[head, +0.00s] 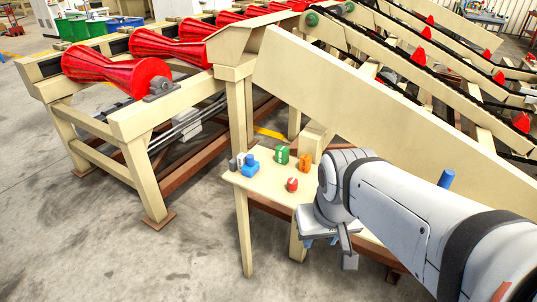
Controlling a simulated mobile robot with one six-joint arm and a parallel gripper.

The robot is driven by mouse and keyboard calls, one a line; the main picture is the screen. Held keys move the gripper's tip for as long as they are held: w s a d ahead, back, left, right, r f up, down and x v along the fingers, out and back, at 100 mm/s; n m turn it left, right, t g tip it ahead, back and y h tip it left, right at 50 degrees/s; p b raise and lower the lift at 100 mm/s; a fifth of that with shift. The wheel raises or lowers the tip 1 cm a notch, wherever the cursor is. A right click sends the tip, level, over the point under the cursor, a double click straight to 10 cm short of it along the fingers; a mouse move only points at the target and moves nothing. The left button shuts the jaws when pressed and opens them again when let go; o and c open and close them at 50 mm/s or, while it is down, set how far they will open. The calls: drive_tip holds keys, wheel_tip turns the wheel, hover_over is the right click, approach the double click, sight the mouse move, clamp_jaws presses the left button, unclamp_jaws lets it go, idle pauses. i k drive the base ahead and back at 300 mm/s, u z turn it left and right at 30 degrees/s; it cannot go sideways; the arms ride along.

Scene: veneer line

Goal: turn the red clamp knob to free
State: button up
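A small red round knob (292,184) with a pale mark sits on a small beige table (262,184) below the sloping beige beam. It appears to be the red clamp knob; its setting is too small to read. My gripper (329,246) hangs at the end of my white arm, over the table's front edge, to the right of and nearer than the knob. It is apart from the knob. One grey finger shows, but the arm and wrist hide much of the rest, so I cannot tell whether it is open.
The sloping beam (370,110) rises behind the table. Red rollers (110,70) lie at left; floor at lower left is clear.

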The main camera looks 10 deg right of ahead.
sight(292, 182)
drive_tip(key=z, duration=0.2)
drive_tip(key=i, duration=0.85)
drive_tip(key=u, duration=0.1)
